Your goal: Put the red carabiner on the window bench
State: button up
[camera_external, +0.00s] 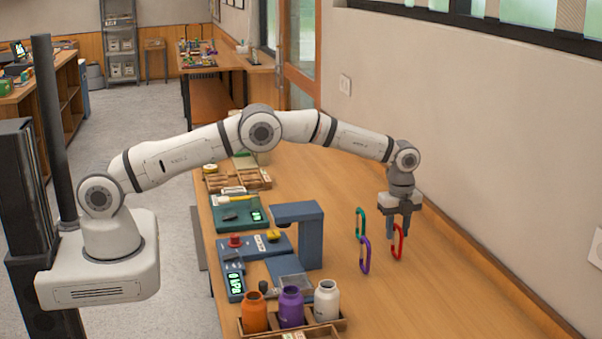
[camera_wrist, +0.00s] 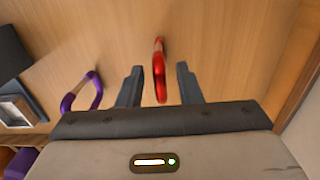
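The red carabiner (camera_external: 401,241) stands upright on the long wooden table (camera_external: 440,290), to the right of the green and purple carabiners. My gripper (camera_external: 398,222) points down over it, with its fingers around the top. In the wrist view the red carabiner (camera_wrist: 158,72) lies between the two fingers (camera_wrist: 158,86), with a visible gap on each side. My gripper is open and holds nothing. A wooden surface (camera_external: 215,60) is at the back near the glazed door; I cannot tell for certain which surface is the window bench.
A green carabiner (camera_external: 360,223) and a purple carabiner (camera_external: 365,256) stand close to the left. A blue stand (camera_external: 310,245) and a tray of orange, purple and white bottles (camera_external: 290,308) are further left. The wall (camera_external: 500,150) runs along the right; the table's right part is clear.

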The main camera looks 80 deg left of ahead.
notch_tip(320, 180, up, 12)
jog(key=r+b, duration=0.1)
jog(key=b, duration=0.1)
jog(key=s+a+r+n+t, duration=0.1)
jog(key=s+a+r+n, duration=0.1)
jog(key=s+r+n, duration=0.5)
jog(key=s+a+r+n+t, duration=0.1)
jog(key=s+a+r+n, duration=0.1)
jog(key=s+r, duration=0.95)
jog(key=s+f+n, duration=0.3)
jog(key=s, duration=0.7)
jog(key=s+a+f+n+t, duration=0.1)
jog(key=s+f+n, duration=0.2)
jog(key=s, duration=0.8)
jog(key=s+a+f+n, duration=0.1)
jog(key=s+f+n, duration=0.2)
jog(key=s, duration=0.7)
jog(key=shift+s+f, duration=0.3)
jog(key=shift+s, duration=0.1)
jog(key=shift+a, duration=0.1)
